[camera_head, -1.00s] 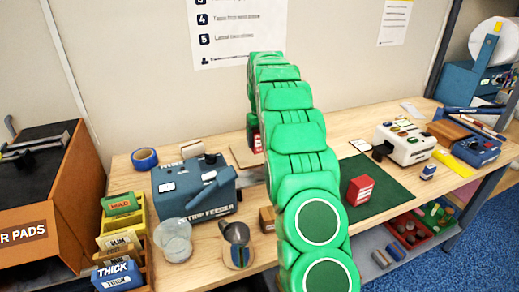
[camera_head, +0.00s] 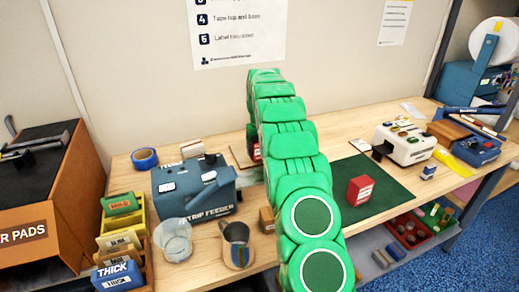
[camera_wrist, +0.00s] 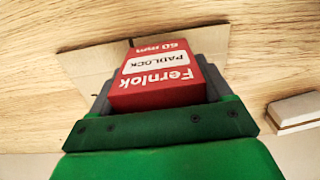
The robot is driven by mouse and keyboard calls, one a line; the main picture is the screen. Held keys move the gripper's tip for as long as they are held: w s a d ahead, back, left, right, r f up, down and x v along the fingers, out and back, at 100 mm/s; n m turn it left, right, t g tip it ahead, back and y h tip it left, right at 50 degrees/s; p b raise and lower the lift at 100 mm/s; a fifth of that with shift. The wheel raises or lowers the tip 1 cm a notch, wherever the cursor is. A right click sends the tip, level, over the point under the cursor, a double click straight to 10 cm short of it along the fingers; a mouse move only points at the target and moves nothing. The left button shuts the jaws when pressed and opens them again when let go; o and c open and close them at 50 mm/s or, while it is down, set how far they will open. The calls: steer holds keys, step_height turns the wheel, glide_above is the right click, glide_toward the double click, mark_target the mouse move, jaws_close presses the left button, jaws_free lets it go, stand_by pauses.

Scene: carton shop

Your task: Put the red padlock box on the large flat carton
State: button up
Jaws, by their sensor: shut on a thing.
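The red padlock box (camera_wrist: 162,75), lettered "Fernlok PADLOCK 60 mm", is between the jaws of my gripper (camera_wrist: 158,100) in the wrist view. My gripper is shut on it. A flat, pale brown carton (camera_wrist: 208,42) lies on the wooden bench beyond and beneath the box in that view. I cannot tell whether the box touches it. In the head view the carton (camera_head: 240,157) shows left of my green arm, mostly hidden.
Another red box (camera_head: 360,190) stands on the green mat (camera_head: 388,180), right of my arm. A white-and-brown block (camera_wrist: 297,112) lies right of my gripper.

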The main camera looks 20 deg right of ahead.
steer(key=shift+f, duration=0.3)
steer(key=shift+f, duration=0.1)
steer(key=o, duration=1.2)
steer(key=shift+c, duration=0.2)
step_height(320, 180, up, 10)
steer(key=shift+r, duration=1.1)
